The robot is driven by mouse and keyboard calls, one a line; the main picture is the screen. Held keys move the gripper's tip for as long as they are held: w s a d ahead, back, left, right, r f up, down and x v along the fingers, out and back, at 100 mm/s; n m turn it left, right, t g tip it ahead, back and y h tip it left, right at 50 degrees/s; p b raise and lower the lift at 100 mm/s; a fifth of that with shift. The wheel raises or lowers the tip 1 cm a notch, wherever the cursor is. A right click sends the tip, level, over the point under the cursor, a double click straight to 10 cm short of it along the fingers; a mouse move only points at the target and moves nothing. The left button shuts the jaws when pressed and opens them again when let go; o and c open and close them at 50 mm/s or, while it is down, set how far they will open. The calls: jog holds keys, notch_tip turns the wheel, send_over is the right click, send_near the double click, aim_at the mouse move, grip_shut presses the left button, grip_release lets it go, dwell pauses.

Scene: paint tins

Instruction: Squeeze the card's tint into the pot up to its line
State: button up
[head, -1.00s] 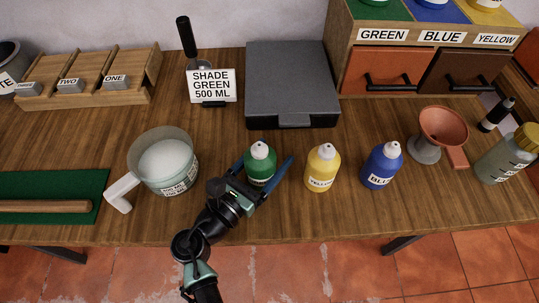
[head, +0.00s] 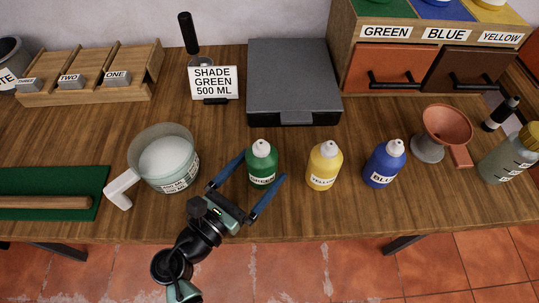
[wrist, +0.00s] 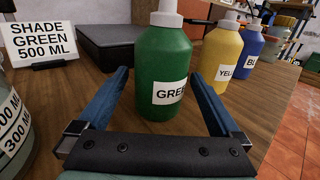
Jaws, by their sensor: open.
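The card (head: 212,81) stands at the back and reads "SHADE GREEN 500 ML"; it also shows in the wrist view (wrist: 41,41). The pot (head: 163,158), a clear jug with a white handle and pale contents, stands left of my gripper. Its printed marks face front; in the wrist view (wrist: 14,130) one reads 300 ML. The green bottle (head: 261,164) stands upright on the table with a white nozzle. My gripper (head: 264,184) is open, with blue fingers on either side of the green bottle (wrist: 163,75), apparently not touching it.
A yellow bottle (head: 323,166) and a blue bottle (head: 384,164) stand to the right. A red funnel (head: 446,125) and a grey-green bottle (head: 508,155) are farther right. A dark flat box (head: 293,80) lies behind. A green mat (head: 85,183) with a wooden rod lies left.

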aim_at(258, 147)
jog(key=v, duration=0.2)
jog(key=shift+s+a, duration=0.25)
notch_tip(258, 147, up, 8)
jog(key=shift+s+p, duration=0.1)
jog(key=shift+p, duration=1)
